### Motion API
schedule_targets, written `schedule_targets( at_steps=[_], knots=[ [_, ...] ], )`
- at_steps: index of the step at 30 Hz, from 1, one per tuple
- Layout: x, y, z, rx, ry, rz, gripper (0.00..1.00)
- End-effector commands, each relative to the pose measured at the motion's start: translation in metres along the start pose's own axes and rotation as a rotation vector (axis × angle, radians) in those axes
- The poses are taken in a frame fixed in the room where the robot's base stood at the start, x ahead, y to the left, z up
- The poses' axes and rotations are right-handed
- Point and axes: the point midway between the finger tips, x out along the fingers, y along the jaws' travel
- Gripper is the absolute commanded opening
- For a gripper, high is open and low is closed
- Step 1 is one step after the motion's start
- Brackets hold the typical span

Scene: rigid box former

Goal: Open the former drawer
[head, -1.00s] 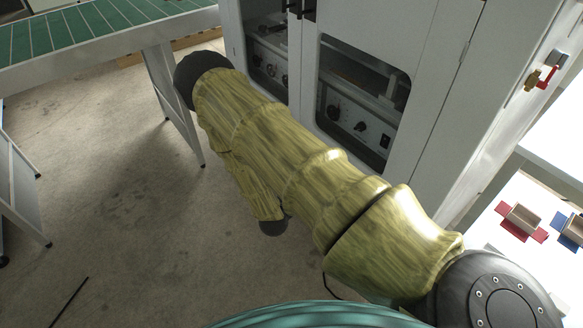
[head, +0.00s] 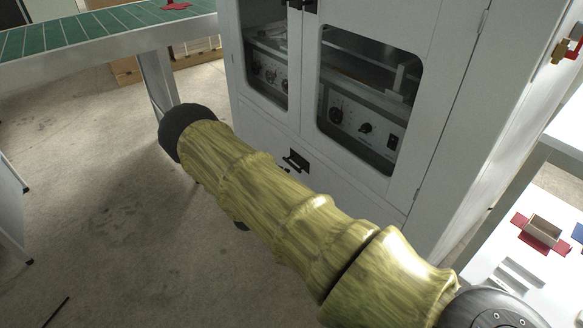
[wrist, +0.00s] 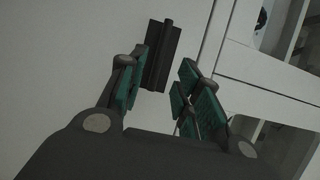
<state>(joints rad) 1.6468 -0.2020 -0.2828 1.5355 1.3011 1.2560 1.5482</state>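The former drawer (head: 335,178) is a white front panel low on the cabinet, below the windowed doors. It looks flush with the cabinet. Its black handle (head: 296,160) shows just above my arm in the head view. In the wrist view, the dark handle (wrist: 161,56) stands out from the white panel (wrist: 65,55), just ahead of my gripper (wrist: 160,85) and closer to the left finger. My gripper is open and empty, its teal-padded fingers spread. I cannot tell whether a finger touches the handle. In the head view my gripper is hidden behind my yellow-sleeved arm.
The white box former (head: 455,120) has dark windows and black handles on its upper doors. A green-topped table (head: 75,38) stands at the upper left. A white table (head: 500,225) with small red-flapped boxes (head: 541,232) is at the right.

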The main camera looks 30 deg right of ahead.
Motion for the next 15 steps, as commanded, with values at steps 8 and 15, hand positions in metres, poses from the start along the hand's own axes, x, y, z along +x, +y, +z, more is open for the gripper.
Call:
schedule_targets(
  at_steps=[8,15],
  knots=[
    [0.046,0.002,-0.001,-0.002,-0.001,0.001,0.34],
    [0.074,0.002,-0.001,-0.003,0.0,0.001,0.34]
  ],
)
